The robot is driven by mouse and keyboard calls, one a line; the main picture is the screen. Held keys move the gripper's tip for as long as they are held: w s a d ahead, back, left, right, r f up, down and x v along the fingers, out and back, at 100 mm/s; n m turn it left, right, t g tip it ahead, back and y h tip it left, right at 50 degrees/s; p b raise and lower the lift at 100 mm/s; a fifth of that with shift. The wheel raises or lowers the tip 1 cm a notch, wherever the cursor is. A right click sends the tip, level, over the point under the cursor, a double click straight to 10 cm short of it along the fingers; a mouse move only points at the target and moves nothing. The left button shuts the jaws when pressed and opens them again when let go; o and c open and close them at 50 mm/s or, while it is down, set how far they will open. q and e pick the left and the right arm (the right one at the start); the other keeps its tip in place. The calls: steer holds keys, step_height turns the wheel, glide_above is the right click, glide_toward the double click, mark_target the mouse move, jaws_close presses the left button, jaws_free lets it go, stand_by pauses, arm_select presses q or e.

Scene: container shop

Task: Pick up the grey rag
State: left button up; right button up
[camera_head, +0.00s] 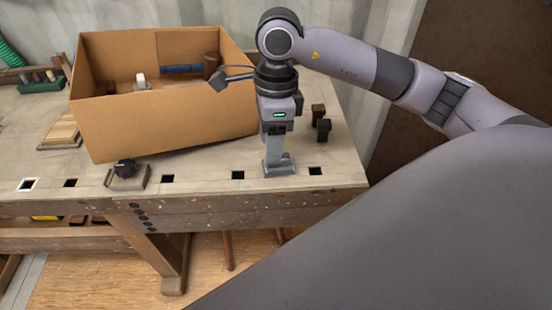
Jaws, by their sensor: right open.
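My right gripper (278,167) points straight down at the front part of the wooden workbench (215,178), right of the cardboard box. It is open. Its tip is at or just above the bench top; I cannot tell whether it touches. I cannot make out a grey rag for certain. The pale grey shape at the gripper's lower end looks like its fingers, and anything behind or beneath it is hidden. My left gripper is not in view.
A large open cardboard box (175,120) holds a blue item (182,69), a white item (141,80) and a brown cylinder (211,65). Two dark blocks (323,130) stand right of my gripper. A wooden piece with a black knob (125,168) lies at the front left.

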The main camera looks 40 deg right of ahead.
steer(key=shift+w+d+r+h, duration=0.2)
steer(key=shift+w+d+h, duration=0.1)
steer(key=shift+d, duration=0.3)
steer(key=shift+w+d+r+h, duration=0.2)
steer(key=shift+d+h, duration=0.1)
steer(key=shift+d, duration=0.3)
steer(key=shift+d+f, duration=0.1)
steer(key=shift+f, duration=0.2)
step_height(320, 180, down, 6)
steer(key=shift+f, duration=0.25)
jaws_close()
